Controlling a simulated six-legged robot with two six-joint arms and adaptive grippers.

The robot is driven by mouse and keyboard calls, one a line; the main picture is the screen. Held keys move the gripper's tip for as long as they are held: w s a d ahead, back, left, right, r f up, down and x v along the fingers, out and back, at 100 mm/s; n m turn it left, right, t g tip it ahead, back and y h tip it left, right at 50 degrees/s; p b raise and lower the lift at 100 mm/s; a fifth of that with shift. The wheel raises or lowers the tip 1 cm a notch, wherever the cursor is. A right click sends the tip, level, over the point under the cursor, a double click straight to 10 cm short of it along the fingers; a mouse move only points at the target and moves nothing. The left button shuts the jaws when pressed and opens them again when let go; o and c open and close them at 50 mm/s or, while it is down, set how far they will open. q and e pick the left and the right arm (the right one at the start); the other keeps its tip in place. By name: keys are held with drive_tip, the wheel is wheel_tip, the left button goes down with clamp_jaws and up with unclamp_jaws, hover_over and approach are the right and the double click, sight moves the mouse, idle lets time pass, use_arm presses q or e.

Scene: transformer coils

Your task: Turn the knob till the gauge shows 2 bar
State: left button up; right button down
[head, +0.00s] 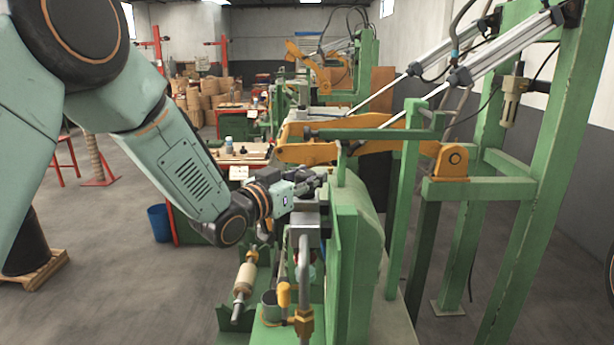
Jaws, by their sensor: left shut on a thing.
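My left arm comes in from the left, and its gripper (312,184) is at the top of the green coil machine (345,235), beside its tall rounded panel. The dark fingers are shut on the knob, which they and the gripper body hide almost wholly. I cannot make out the gauge or its reading from here. My right gripper is not in view.
Green posts and a frame (545,150) with silver cylinders stand close on the right. An orange lever arm (305,153) lies just behind the gripper. Open floor lies on the left, with a blue bin (159,223).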

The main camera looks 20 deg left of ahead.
use_arm(q)
drive_tip(key=m+g+h, duration=0.1)
drive_tip(key=h, duration=0.1)
drive_tip(key=m+g+h+p, duration=0.1)
drive_tip(key=m+g+h, duration=0.1)
drive_tip(key=m+g+h+p, duration=0.1)
drive_tip(key=m+h, duration=0.1)
drive_tip(key=h, duration=0.1)
drive_tip(key=shift+w+r+g, duration=0.1)
drive_tip(key=shift+r+g, duration=0.25)
drive_tip(key=shift+g, duration=0.05)
drive_tip(key=shift+m+g+h+p, duration=0.3)
drive_tip(key=shift+m+g+h, duration=0.5)
drive_tip(key=shift+m+g, duration=0.25)
drive_tip(key=shift+m+g+h, duration=0.4)
drive_tip(key=shift+m+g, duration=0.05)
drive_tip(key=shift+g, duration=0.1)
drive_tip(key=shift+r+g, duration=0.15)
drive_tip(key=shift+g, duration=0.15)
drive_tip(key=o, duration=1.2)
drive_tip(key=shift+s+a, duration=0.1)
drive_tip(key=shift+s, duration=0.2)
drive_tip(key=shift+f, duration=0.2)
drive_tip(key=shift+w+f, duration=0.1)
drive_tip(key=shift+w, duration=0.05)
